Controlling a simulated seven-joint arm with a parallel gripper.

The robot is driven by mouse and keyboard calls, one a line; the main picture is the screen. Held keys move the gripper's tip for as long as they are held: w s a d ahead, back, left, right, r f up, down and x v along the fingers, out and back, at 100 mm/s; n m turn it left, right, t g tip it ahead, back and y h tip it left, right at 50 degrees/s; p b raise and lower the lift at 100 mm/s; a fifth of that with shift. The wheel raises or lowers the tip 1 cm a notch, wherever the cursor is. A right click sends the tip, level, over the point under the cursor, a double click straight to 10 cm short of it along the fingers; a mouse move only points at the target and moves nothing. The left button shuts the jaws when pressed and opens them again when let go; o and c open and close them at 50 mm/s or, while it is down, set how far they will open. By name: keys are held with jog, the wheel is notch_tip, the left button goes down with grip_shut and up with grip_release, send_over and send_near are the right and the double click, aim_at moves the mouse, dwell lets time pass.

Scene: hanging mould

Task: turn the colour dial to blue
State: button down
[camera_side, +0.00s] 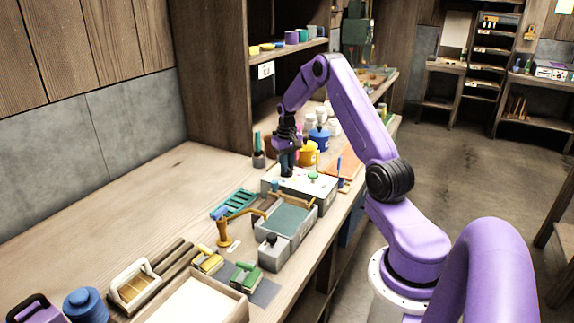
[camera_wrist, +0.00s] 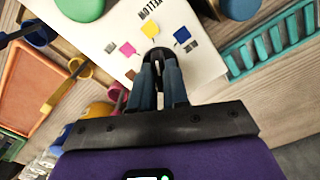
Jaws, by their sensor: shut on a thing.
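The colour dial (camera_wrist: 155,54) is a small black knob on a pale panel (camera_wrist: 205,65). In the side view my gripper (camera_side: 287,172) reaches down onto the pale box (camera_side: 318,193), hiding the dial.
A green knob (camera_side: 313,176) sits on the same box. A teal rack (camera_side: 234,204), a tap-like yellow spout (camera_side: 224,232) and a grey basin (camera_side: 290,221) stand nearby. Yellow (camera_side: 308,153) and blue (camera_side: 319,137) pots are behind.

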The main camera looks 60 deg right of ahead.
jog(key=m, duration=0.4)
jog(key=shift+m, duration=0.4)
jog(key=shift+w+a+m, duration=0.1)
jog(key=shift+m, duration=2)
jog(key=c, duration=1.1)
grip_release()
notch_tip(320, 180, up, 18)
jog(key=shift+f, duration=0.25)
